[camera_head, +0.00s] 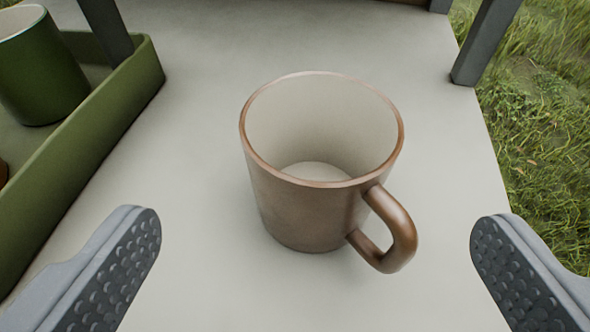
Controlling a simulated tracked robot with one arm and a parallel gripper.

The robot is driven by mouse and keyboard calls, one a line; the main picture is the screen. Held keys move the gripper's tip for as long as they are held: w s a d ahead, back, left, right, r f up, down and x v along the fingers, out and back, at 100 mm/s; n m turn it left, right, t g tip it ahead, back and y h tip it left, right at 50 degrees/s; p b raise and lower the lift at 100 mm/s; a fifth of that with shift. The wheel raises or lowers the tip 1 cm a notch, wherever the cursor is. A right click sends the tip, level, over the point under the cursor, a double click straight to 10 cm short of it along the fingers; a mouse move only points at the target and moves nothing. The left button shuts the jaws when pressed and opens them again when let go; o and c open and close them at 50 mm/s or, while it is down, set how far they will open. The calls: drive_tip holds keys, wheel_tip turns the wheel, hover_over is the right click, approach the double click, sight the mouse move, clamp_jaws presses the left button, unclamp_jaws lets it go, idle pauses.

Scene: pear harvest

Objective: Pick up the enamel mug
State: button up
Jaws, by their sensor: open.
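A brown mug (300,207) with a cream inside stands upright on a pale grey surface (200,220), in the middle of the view. It is empty, and its handle points to the lower right, toward the viewer. My gripper (315,260) is open, with one textured grey finger at the lower left and the other at the lower right. Both fingers are apart from the mug, which stands ahead of and between them. A second mug, green with a pale inside (40,75), stands in a tray at the upper left, partly cut off by the frame.
The green tray (95,135) has a raised wall along the left side. Dark posts stand at the upper left (107,30) and upper right (484,42). The surface ends at the right, with grass (545,130) beyond. The surface around the brown mug is clear.

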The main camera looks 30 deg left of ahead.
sight(316, 186)
drive_tip(key=x, duration=0.4)
drive_tip(key=shift+w+a+f+b, duration=0.1)
drive_tip(key=shift+w+b, duration=0.1)
drive_tip(key=shift+b, duration=0.15)
drive_tip(key=b+x, duration=0.1)
drive_tip(key=x, duration=0.4)
drive_tip(key=shift+w+f+b, duration=0.1)
drive_tip(key=shift+f+b, duration=0.05)
drive_tip(key=shift+b, duration=0.15)
drive_tip(key=shift+d, duration=0.2)
drive_tip(key=c, duration=1.2)
